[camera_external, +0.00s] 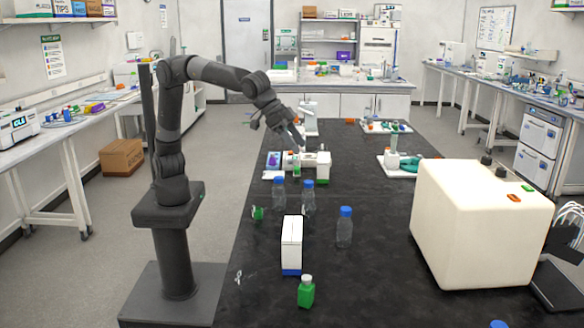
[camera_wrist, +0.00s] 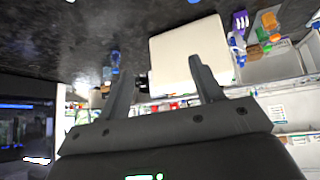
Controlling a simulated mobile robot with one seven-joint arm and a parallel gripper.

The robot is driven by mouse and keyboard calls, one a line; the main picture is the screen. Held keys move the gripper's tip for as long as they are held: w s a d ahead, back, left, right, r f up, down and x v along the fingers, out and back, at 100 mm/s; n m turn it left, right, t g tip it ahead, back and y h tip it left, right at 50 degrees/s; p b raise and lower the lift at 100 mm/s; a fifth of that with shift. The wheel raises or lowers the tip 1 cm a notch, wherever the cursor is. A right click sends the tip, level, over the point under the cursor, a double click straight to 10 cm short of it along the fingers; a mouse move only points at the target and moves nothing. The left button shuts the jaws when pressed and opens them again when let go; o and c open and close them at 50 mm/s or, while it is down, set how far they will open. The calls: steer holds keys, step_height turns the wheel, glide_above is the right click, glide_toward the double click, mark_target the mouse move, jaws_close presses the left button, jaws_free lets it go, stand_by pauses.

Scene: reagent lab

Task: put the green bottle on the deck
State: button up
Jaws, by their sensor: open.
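A green bottle (camera_external: 306,292) with a pale cap stands upright at the near end of the black bench in the external view. A small green item (camera_external: 257,213) sits farther back, near the bench's left edge; I cannot tell what it is. My gripper (camera_external: 298,143) is raised over the left side of the bench, well behind the green bottle. In the wrist view its two fingers (camera_wrist: 160,66) are spread, with nothing between them. I cannot tell which surface is the deck; a low white platform (camera_external: 387,158) with equipment lies toward the back. The green bottle is not recognisable in the wrist view.
Clear blue-capped bottles (camera_external: 345,230) stand mid-bench, around a white box (camera_external: 292,243) with a blue base. A large cream machine (camera_external: 465,220) fills the right; it also shows in the wrist view (camera_wrist: 180,50). Small equipment (camera_external: 323,165) sits below my gripper. Bench between bottles and machine is clear.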

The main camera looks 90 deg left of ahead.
steer(key=s+d+f+m+t+h, duration=0.1)
steer(key=s+d+f, duration=0.15)
steer(key=d, duration=0.85)
steer(key=s+d+f+m, duration=0.1)
steer(key=s+d+f, duration=0.15)
steer(key=d, duration=0.85)
glide_toward(306, 286)
steer(key=shift+a+f+x, duration=0.1)
steer(key=shift+a+x, duration=0.15)
steer(key=shift+x, duration=1.55)
steer(key=shift+a+f+x, duration=0.15)
steer(key=shift+a+x, duration=0.05)
steer(key=shift+x, duration=1.6)
steer(key=shift+a+f+x, duration=0.1)
steer(key=shift+a+x, duration=0.15)
steer(key=shift+x, duration=1.55)
steer(key=shift+s, duration=0.15)
